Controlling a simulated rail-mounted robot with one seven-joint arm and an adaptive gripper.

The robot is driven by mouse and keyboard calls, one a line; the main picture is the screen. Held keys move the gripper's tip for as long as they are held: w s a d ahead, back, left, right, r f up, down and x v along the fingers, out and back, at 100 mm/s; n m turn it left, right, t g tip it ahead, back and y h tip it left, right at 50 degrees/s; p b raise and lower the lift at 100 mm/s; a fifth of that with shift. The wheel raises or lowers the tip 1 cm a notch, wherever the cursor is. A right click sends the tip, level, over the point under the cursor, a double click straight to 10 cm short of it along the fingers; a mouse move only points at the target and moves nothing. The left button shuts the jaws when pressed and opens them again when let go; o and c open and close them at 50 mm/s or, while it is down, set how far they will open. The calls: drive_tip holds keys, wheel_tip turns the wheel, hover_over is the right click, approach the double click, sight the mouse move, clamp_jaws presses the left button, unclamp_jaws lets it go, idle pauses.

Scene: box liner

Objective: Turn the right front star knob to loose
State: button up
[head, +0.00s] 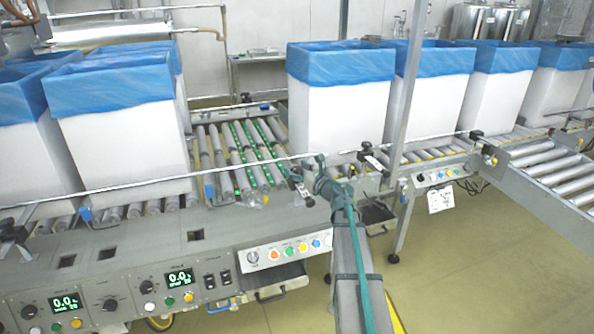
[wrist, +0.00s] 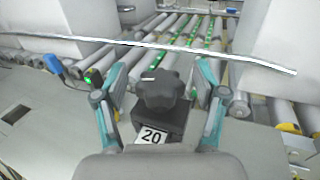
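The black star knob (wrist: 162,90) sits on a dark block with a white "20" label (wrist: 152,137), in the middle of the wrist view. A light pointer mark shows at its top edge. My gripper (wrist: 163,78) is open, with one teal-sided finger left of the knob and one right of it. Gaps show between both fingers and the knob, so it is not gripped. In the head view my gripper (head: 312,176) is at the conveyor's front edge, beside the small dark knob block (head: 297,184), partly hidden by my arm.
A thin metal guide rail (wrist: 160,45) runs just beyond the knob. Rollers (head: 240,150) lie behind it. White boxes with blue liners stand left (head: 125,140) and right (head: 340,115). A button panel (head: 285,250) is below. An upright post (head: 408,90) stands to the right.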

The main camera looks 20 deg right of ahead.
drive_tip(key=c, duration=1.1)
drive_tip(key=shift+n+y, duration=0.3)
drive_tip(key=shift+y, duration=0.1)
drive_tip(key=n+y, duration=0.1)
drive_tip(key=n+g+y+b, duration=0.1)
drive_tip(key=y, duration=0.1)
drive_tip(key=n+g+y+b, duration=0.1)
drive_tip(key=shift+w+d+f+y, duration=0.15)
drive_tip(key=shift+w+d+y, duration=0.05)
drive_tip(key=shift+d+y, duration=0.1)
drive_tip(key=n+g+y+b, duration=0.2)
drive_tip(key=y, duration=0.1)
drive_tip(key=shift+a+n+g, duration=0.1)
drive_tip(key=shift+n+g, duration=0.3)
drive_tip(key=n+g+y+b, duration=0.2)
drive_tip(key=g, duration=0.1)
drive_tip(key=shift+n+g+y, duration=0.3)
drive_tip(key=shift+n+y, duration=0.1)
drive_tip(key=shift+s+a+n+g+y+b, duration=0.15)
drive_tip(key=shift+n+g+y+b, duration=0.35)
drive_tip(key=shift+g, duration=0.3)
drive_tip(key=shift+s, duration=0.1)
